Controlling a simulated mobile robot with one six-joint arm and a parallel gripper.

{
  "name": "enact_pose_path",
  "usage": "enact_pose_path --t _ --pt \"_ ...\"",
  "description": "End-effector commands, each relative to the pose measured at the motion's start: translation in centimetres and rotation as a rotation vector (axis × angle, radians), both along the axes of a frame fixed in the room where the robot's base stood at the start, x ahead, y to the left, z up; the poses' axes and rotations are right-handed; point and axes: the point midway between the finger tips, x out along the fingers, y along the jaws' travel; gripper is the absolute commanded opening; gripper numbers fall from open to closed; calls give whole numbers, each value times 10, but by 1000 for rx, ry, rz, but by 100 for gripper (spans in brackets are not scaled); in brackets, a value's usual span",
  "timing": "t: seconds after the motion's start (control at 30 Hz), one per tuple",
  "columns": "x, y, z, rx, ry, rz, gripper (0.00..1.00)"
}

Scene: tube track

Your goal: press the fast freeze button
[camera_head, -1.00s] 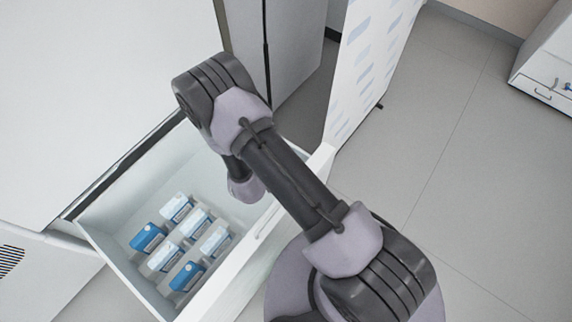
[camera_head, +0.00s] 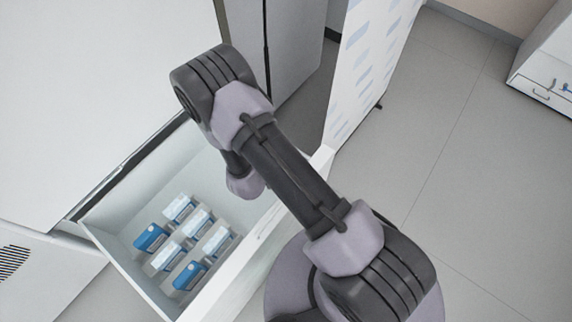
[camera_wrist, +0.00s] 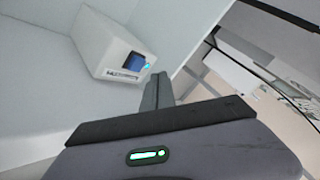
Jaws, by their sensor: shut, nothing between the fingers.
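In the wrist view a white box (camera_wrist: 104,42) with a small dark blue screen (camera_wrist: 134,62) juts from a pale surface at upper left. A small cyan light or button (camera_wrist: 148,67) shows at the screen's right edge, and dark lettering runs below it. I cannot read the lettering or tell for sure which part is the fast freeze button. My gripper (camera_wrist: 157,90) is shut and empty, its fingers together just below and right of the box, seemingly apart from it. In the head view my arm hides the gripper.
An open white drawer (camera_head: 113,238) in the head view holds several blue and white packs (camera_head: 188,242). The large white appliance (camera_head: 85,95) stands above it. A patterned white panel (camera_head: 365,60) stands behind my arm. The floor (camera_head: 470,170) at right is clear.

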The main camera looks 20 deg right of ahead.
Motion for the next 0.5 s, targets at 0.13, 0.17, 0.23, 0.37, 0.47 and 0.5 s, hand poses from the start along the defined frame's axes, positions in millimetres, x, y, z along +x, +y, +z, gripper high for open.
enact_pose_path --t 0.13,0.17,0.23,0.37,0.47,0.5 --pt "0 0 19 0 -1 -1 0" --pt "0 0 22 0 -1 -1 0" --pt "0 0 29 0 -1 -1 0" --pt "0 0 35 0 -1 0 0" --pt "0 0 33 0 -1 -1 0" --pt "0 0 33 0 -1 -1 0"
